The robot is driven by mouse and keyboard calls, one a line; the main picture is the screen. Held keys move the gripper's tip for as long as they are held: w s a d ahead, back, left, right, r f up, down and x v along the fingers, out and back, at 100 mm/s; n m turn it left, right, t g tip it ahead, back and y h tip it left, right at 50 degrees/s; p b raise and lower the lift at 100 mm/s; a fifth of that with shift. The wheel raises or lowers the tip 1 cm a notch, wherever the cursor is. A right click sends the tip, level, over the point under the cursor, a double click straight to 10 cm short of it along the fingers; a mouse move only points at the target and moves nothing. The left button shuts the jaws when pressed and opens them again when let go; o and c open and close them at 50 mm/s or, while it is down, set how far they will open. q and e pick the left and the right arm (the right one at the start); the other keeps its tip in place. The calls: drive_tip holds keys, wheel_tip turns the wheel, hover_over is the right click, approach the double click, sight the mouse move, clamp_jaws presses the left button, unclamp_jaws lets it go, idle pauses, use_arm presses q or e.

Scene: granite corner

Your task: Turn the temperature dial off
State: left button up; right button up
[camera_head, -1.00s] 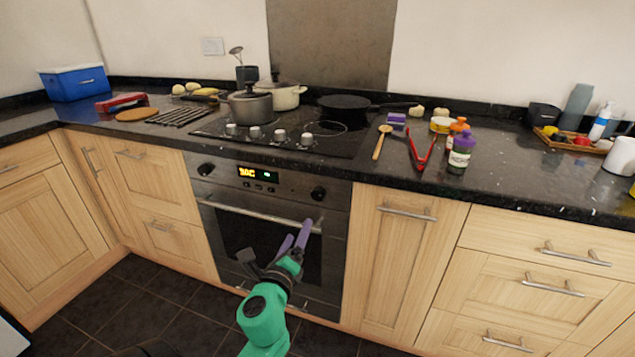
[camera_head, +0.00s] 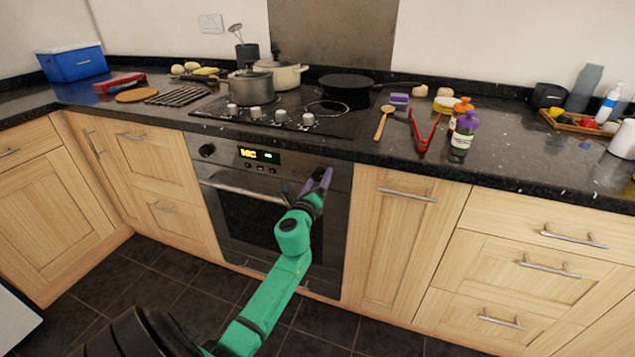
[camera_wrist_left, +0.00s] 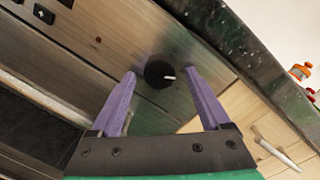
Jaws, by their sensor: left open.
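The oven's control panel (camera_head: 228,152) holds a black dial (camera_head: 207,150) at its left end and a lit display (camera_head: 259,155). In the left wrist view a round black dial (camera_wrist_left: 159,74) with a white pointer mark sits between my gripper's purple fingers. This matches the panel's right dial, which is hidden behind my gripper in the head view. My left gripper (camera_head: 320,180) is open in front of the panel's right end; it also shows in the left wrist view (camera_wrist_left: 160,90). I cannot tell whether the fingers touch the dial. My right gripper is not in view.
The oven door handle (camera_head: 243,190) runs below the panel. The dark worktop edge (camera_head: 300,145) juts above it, with hob knobs (camera_head: 281,116), pots (camera_head: 250,90), a pan (camera_head: 345,85), red tongs (camera_head: 423,135) and bottles (camera_head: 463,138) on top.

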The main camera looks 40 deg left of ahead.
use_arm(q)
clamp_jaws()
drive_tip(key=shift+n, duration=0.4)
drive_tip(key=n+p, duration=0.2)
drive_tip(key=n, duration=0.3)
drive_tip(key=shift+r+h, duration=0.2)
drive_tip(key=shift+h, duration=0.1)
drive_tip(key=n+p, duration=0.2)
drive_tip(key=n, duration=0.3)
drive_tip(key=shift+n, duration=0.3)
unclamp_jaws()
drive_tip(key=shift+s, duration=0.1)
